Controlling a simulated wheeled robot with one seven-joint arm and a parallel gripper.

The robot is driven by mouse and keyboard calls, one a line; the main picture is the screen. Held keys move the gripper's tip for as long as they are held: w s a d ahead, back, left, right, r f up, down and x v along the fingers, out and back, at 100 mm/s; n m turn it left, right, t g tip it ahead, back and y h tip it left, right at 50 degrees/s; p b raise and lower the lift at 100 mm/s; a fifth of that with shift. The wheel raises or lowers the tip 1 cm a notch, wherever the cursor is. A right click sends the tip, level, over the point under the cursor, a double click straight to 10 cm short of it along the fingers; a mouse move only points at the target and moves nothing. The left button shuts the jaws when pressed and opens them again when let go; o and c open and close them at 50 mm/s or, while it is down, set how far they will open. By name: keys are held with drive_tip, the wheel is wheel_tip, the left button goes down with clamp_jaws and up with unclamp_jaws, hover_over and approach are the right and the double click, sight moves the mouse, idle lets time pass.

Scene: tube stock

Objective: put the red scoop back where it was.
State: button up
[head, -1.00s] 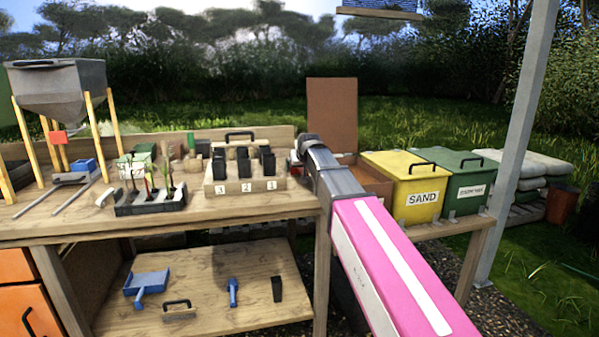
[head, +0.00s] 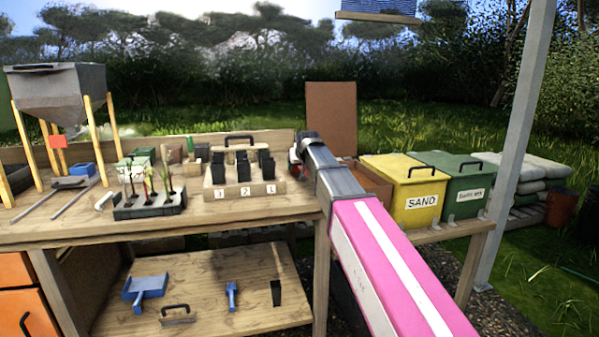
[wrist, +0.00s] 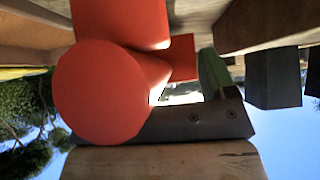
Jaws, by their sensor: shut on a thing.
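The red scoop fills the upper left of the wrist view, with a round red end (wrist: 100,95) close to the camera and more red parts behind it. In the head view only a small red patch (head: 293,156) shows at the far end of my arm. My gripper (head: 299,149) is there, mostly hidden by my pink arm, above the right end of the workbench. It is shut on the scoop. A dark piece with two screws (wrist: 215,115) lies beside the red in the wrist view; I cannot tell whether it is a finger.
A wooden block (head: 245,188) with several black pots stands left of my gripper; the pots (wrist: 273,78) also show in the wrist view. A seedling tray (head: 150,208) and hopper (head: 60,85) are further left. Yellow (head: 405,188) and green (head: 462,185) bins stand right.

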wheel_tip(320, 180, up, 7)
drive_tip(key=shift+f, duration=0.2)
drive_tip(key=s, duration=0.1)
drive_tip(key=s+d, duration=0.1)
drive_tip(key=s, duration=0.1)
drive_tip(key=s+f, duration=0.1)
drive_tip(key=s, duration=0.1)
drive_tip(key=shift+d+f, duration=0.1)
drive_tip(key=shift+d, duration=0.1)
drive_tip(key=shift+w+f, duration=0.1)
drive_tip(key=shift+f, duration=3.3)
drive_tip(key=shift+f, duration=0.6)
drive_tip(key=o, duration=1)
